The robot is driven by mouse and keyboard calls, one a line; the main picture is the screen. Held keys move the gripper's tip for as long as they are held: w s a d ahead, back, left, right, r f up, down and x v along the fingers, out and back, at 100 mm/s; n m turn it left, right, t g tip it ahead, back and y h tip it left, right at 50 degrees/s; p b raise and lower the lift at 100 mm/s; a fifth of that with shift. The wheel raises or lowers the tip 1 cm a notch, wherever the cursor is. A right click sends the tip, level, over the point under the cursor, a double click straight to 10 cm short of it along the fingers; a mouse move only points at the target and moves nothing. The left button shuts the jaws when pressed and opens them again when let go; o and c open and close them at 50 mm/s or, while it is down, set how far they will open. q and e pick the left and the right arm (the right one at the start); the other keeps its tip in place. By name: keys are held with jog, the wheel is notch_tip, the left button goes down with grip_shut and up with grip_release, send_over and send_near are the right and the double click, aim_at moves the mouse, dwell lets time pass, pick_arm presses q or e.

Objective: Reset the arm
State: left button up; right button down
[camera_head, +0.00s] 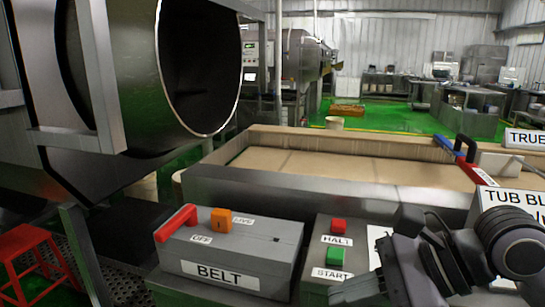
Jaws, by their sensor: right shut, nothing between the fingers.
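My right arm comes in from the lower right corner. Its dark grey gripper (352,290) is low in the picture, just in front of the box with the START label. It is shut and holds nothing. Part of the gripper is cut off by the bottom edge. The grey BELT box (232,257) stands to its left, with a red lever (176,223) and an orange switch (221,221) on top. The START/HALT box carries a red button (338,225) and a green button (335,256). My left gripper is not in view.
A large drum (198,65) opens at the upper left. A long metal trough (325,190) with a tan bed runs behind the boxes. A box labelled TUB (508,198) is partly behind my right arm. A red stool (30,255) stands at the lower left.

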jog(key=s+a+r+m+g+y, duration=0.1)
jog(key=s+a+m+g+y, duration=0.15)
jog(key=a+m+y, duration=0.35)
jog(key=w+d+f+m+t+h+p, duration=0.1)
jog(key=w+d+f+m+t+h, duration=0.25)
jog(key=m+t, duration=0.85)
jog(key=w+d+f+m+t+p, duration=0.1)
jog(key=w+d+f+m+t, duration=0.35)
jog(key=m, duration=1.35)
jog(key=s+d+f+m+g+h, duration=0.1)
jog(key=s+d+f+m+h, duration=0.25)
jog(key=f+m, duration=0.35)
jog(key=s+d+f+m+g+h, duration=0.15)
jog(key=d+f+m+h, duration=0.3)
jog(key=f, duration=0.45)
pick_arm(q)
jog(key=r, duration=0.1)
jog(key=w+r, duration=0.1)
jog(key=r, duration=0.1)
jog(key=shift+p, duration=0.4)
pick_arm(e)
jog(key=s+f+m+g+h, duration=0.2)
jog(key=s+f+m+g, duration=0.2)
jog(key=s+f, duration=0.5)
jog(key=shift+s+d+f+m, duration=0.15)
jog(key=shift+s+f+m, duration=0.15)
jog(key=shift+f+m, duration=0.55)
